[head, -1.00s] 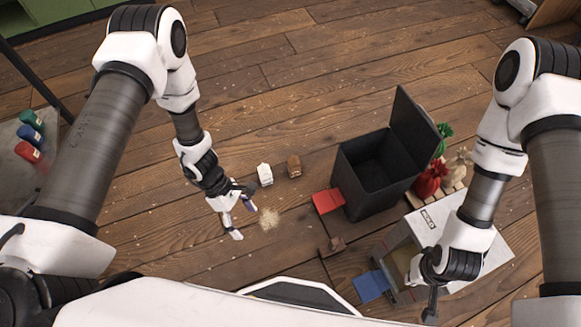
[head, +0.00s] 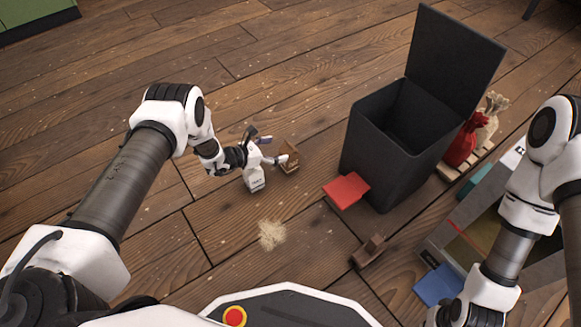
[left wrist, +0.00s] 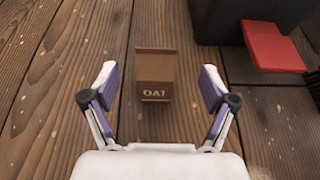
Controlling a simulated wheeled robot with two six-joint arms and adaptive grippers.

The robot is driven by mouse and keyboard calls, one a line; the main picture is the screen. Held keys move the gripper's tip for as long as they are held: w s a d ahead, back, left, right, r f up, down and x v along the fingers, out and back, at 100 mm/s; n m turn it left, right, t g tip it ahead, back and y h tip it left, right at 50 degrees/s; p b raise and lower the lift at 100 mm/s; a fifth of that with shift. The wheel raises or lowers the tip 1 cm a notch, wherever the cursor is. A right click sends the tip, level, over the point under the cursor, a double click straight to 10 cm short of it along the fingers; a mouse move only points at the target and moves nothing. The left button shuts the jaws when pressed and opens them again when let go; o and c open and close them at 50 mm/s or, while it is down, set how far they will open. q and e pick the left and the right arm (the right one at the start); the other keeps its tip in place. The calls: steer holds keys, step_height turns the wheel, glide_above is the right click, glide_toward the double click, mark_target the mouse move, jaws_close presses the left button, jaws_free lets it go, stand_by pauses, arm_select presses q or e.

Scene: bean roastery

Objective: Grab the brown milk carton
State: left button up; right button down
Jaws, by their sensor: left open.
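A black open bin (head: 395,150) with a red pedal (head: 346,190) stands right of the cartons. A pile of shavings (head: 271,235) and a brown object (head: 369,252) lie on the floor. A grey box with a blue flap (head: 438,286) is at lower right, sacks (head: 463,143) behind.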

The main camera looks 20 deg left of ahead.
mark_target(289, 145)
arm_select(q)
steer(key=b+x, duration=0.5)
steer(key=x, duration=0.1)
steer(key=shift+w+a+f, duration=0.15)
steer(key=shift+w+f, duration=0.05)
steer(key=shift+f, duration=0.05)
steer(key=shift+w+r, duration=0.1)
steer(key=shift+r, duration=0.15)
steer(key=c, duration=1.1)
